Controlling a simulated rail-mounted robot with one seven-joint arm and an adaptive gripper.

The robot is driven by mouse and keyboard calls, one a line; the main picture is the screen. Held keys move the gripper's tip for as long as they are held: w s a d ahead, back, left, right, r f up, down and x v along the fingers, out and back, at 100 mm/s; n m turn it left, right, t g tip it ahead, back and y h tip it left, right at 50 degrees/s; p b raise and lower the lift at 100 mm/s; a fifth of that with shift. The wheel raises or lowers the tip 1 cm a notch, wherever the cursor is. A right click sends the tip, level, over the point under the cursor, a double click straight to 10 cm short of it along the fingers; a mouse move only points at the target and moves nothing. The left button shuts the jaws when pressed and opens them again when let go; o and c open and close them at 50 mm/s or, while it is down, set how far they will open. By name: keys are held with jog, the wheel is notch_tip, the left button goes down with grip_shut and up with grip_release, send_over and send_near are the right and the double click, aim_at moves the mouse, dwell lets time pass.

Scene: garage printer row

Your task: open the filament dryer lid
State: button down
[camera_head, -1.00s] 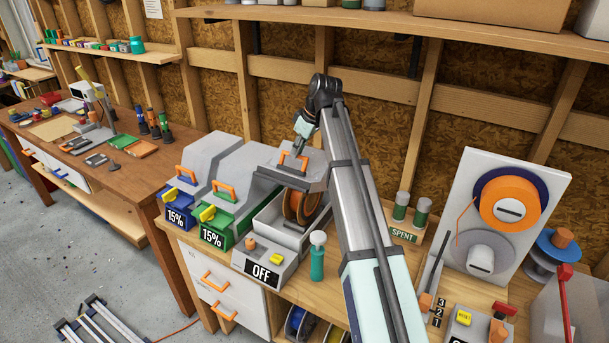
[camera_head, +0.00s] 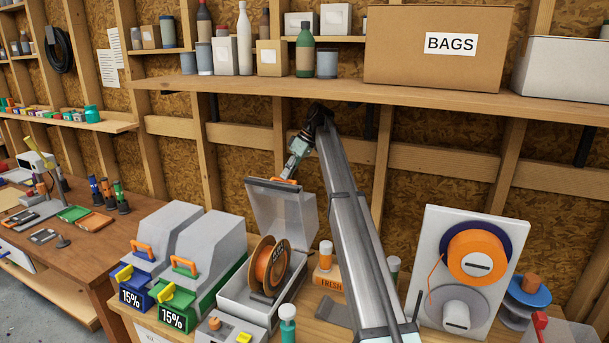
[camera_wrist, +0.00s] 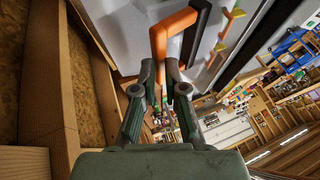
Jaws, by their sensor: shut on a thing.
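The filament dryer (camera_head: 243,302) is a pale grey box at the centre of the bench, with an orange spool (camera_head: 270,267) standing inside. Its translucent grey lid (camera_head: 283,215) is raised nearly upright at the back of the box, and the spool is exposed. My gripper (camera_head: 293,172) is at the lid's upper edge, shut on the orange lid handle (camera_head: 284,181). In the wrist view the fingertips (camera_wrist: 162,72) close on the lower end of the orange handle (camera_wrist: 172,22), with the pale lid behind it.
Two closed dryers, one blue-based (camera_head: 160,240) and one green-based (camera_head: 208,260), stand to the left. A teal-bodied bottle (camera_head: 288,325) stands in front. An orange FRESH holder (camera_head: 327,278) is at the right. A shelf (camera_head: 330,100) with a BAGS box (camera_head: 435,50) runs above the arm.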

jog(key=shift+d+f+g, duration=0.15)
jog(key=shift+d+f, duration=0.1)
jog(key=shift+f, duration=0.4)
jog(key=shift+d+f+g, duration=0.15)
jog(key=shift+d+f, duration=0.05)
jog(key=shift+f, duration=0.4)
jog(key=c, duration=1.4)
grip_release()
jog(key=shift+c, duration=0.2)
jog(key=o, duration=0.4)
jog(key=shift+w+a+f, duration=0.1)
jog(key=shift+w+f, duration=0.15)
jog(key=shift+o, duration=0.2)
jog(key=shift+w+r, duration=0.15)
jog(key=shift+r, duration=0.1)
jog(key=shift+c, duration=0.9)
jog(key=shift+w+d+r, duration=0.15)
jog(key=shift+d+r, duration=0.25)
jog(key=shift+r, duration=0.15)
jog(key=s+v, duration=0.1)
jog(key=v, duration=0.5)
jog(key=shift+w+a+r, duration=0.2)
jog(key=shift+w+r, duration=0.2)
jog(key=shift+r, duration=0.1)
